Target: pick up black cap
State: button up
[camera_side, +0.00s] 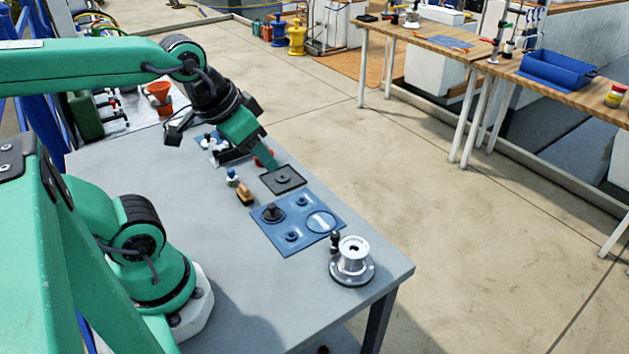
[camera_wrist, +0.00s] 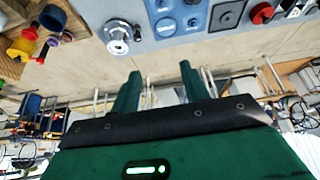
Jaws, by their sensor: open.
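A black cap (camera_side: 272,212) with a raised knob sits on the blue mat (camera_side: 267,239), in its far-left part in the side view. The mat also carries two round blue fittings and a ring. My gripper (camera_side: 268,162) is raised beyond the mat, near a dark square tray (camera_side: 283,188), clear of the cap. In the wrist view, the two green fingers of my gripper (camera_wrist: 159,82) stand apart with nothing between them. The blue mat (camera_wrist: 178,28) shows at the top of that view, partly cut off; I cannot clearly make out the cap there.
A metal winch (camera_side: 352,256) stands near the table's right corner and shows in the wrist view (camera_wrist: 118,38). A tan block (camera_side: 245,194) and a small blue-and-white item (camera_side: 232,177) stand left of the mat. A red item (camera_side: 265,157) lies by my gripper. The table's front area is clear.

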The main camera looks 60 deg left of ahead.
jog(key=w+a+f+n+g, duration=0.2)
jog(key=w+a+f+g, duration=0.1)
jog(key=w+a+f, duration=0.3)
jog(key=n+g, duration=0.2)
send_over(271, 206)
notch_tip(271, 206, down, 9)
jog(key=shift+s+r, duration=0.1)
jog(key=shift+r, duration=0.05)
jog(key=shift+f, duration=1.3)
jog(key=shift+f, duration=2.6)
jog(key=shift+c, duration=0.3)
grip_shut()
